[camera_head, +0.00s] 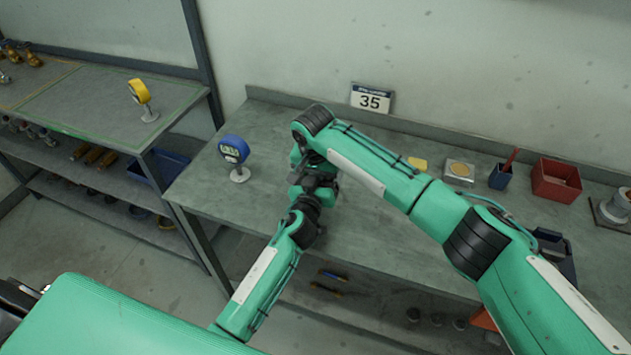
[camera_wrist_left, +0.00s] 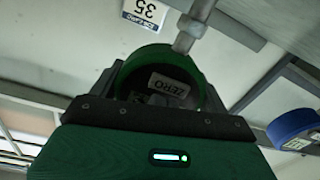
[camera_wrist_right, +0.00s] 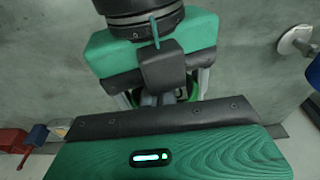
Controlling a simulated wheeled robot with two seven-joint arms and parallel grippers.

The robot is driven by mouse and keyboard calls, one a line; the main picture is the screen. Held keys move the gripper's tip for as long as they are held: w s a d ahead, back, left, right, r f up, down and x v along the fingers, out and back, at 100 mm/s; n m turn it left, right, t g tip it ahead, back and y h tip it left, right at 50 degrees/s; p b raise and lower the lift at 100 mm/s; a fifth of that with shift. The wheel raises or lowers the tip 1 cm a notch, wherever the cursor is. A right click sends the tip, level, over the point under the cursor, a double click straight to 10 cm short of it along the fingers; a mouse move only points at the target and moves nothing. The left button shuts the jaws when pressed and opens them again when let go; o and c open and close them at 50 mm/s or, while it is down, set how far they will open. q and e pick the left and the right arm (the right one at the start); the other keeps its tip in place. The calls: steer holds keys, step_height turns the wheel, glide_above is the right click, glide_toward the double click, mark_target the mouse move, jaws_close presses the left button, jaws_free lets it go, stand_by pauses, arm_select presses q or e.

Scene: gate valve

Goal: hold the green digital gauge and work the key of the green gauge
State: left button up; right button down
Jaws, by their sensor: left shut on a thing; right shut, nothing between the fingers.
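The green gauge (camera_wrist_left: 150,56) shows in the left wrist view as a round green ring around a dark recess with a plate marked ZERO (camera_wrist_left: 170,85). My left gripper (camera_wrist_left: 158,92) is shut on the gauge, with dark fingers on either side of it. A grey stem (camera_wrist_left: 190,35) shows beside the ring. In the right wrist view a bit of the green gauge (camera_wrist_right: 193,88) shows between the left gripper's fingers. My right gripper (camera_wrist_right: 160,102) is shut and empty, close to the gauge; contact with the key cannot be seen. In the head view my arms hide the gauge.
A blue gauge (camera_head: 234,150) stands on the bench (camera_head: 215,190) left of my grippers. A yellow gauge (camera_head: 139,91) stands on the left-hand bench. A 35 sign (camera_head: 371,98), a red bin (camera_head: 556,180) and a blue cup (camera_head: 500,177) are at the back and right.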

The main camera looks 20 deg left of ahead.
arm_select(q)
steer(key=shift+w+a+f, duration=0.1)
steer(key=shift+w+a, duration=0.3)
steer(key=shift+a, duration=0.15)
steer(key=shift+w, duration=0.1)
steer(key=shift+f, duration=0.1)
steer(key=shift+d, duration=0.15)
arm_select(e)
step_height(320, 180, up, 8)
steer(key=s, duration=0.1)
steer(key=shift+s, duration=0.2)
arm_select(q)
steer(key=shift+s+d+f, duration=0.1)
steer(key=shift+s+d, duration=0.05)
steer(key=shift+s, duration=0.05)
arm_select(e)
steer(key=shift+w, duration=0.1)
arm_select(q)
steer(key=o, duration=1)
steer(key=shift+o, duration=1.2)
steer(key=shift+w, duration=0.1)
arm_select(e)
steer(key=shift+d, duration=0.2)
